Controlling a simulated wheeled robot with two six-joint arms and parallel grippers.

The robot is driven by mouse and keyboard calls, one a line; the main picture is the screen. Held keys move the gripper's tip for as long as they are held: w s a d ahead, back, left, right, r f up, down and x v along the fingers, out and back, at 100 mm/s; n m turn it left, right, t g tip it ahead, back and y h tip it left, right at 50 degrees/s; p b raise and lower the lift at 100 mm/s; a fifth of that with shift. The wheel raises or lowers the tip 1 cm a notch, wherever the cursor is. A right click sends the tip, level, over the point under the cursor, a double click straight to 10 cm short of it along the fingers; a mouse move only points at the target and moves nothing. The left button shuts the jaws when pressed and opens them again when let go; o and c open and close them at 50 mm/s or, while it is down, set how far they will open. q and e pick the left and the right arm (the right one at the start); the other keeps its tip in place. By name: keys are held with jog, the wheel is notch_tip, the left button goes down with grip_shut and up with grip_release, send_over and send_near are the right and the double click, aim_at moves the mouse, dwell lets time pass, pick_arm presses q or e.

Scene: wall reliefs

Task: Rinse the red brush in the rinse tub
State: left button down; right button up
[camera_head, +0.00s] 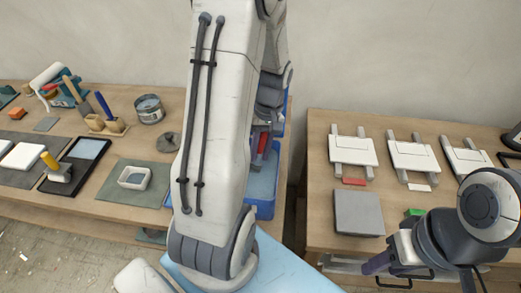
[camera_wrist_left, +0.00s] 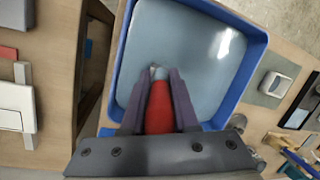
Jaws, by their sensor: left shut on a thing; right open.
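The blue rinse tub (camera_head: 264,208) stands at the right end of the left table, partly hidden by my left arm. In the left wrist view the tub (camera_wrist_left: 258,62) fills the middle, with pale grey-blue water (camera_wrist_left: 180,40) inside. My left gripper (camera_wrist_left: 155,76) is shut on the red brush (camera_wrist_left: 160,108), above or in the tub. The brush's pale tip points into the tub; I cannot tell whether it touches the water. In the head view a bit of red (camera_head: 262,143) shows beside my left arm. My right gripper (camera_head: 385,272) is open and empty at the lower right.
The left table holds a yellow-handled tool (camera_head: 50,162), a blue-handled brush (camera_head: 104,106) in a wooden holder, a tin (camera_head: 149,108) and a square white dish (camera_head: 134,178). The right table has white relief frames (camera_head: 353,150), a grey slab (camera_head: 358,212) and a green block (camera_head: 413,213). A gap separates the tables.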

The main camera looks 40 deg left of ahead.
dwell(0.3)
pick_arm(q)
jog(key=s+a, duration=0.4)
jog(key=a, duration=0.3)
jog(key=shift+s+a+p, duration=0.35)
jog(key=shift+p, duration=0.1)
jog(key=shift+w+d+p, duration=0.1)
jog(key=shift+w+d, duration=0.7)
jog(key=shift+d, duration=0.5)
jog(key=shift+w+d+p, duration=0.1)
jog(key=shift+w+d, duration=0.7)
jog(key=shift+d, duration=0.45)
jog(key=shift+w+d+p, duration=0.1)
jog(key=shift+w+d, duration=0.7)
jog(key=shift+d, duration=0.5)
jog(key=s+a, duration=0.4)
jog(key=a, duration=0.3)
jog(key=shift+s+a+p, duration=0.35)
jog(key=shift+s, duration=0.05)
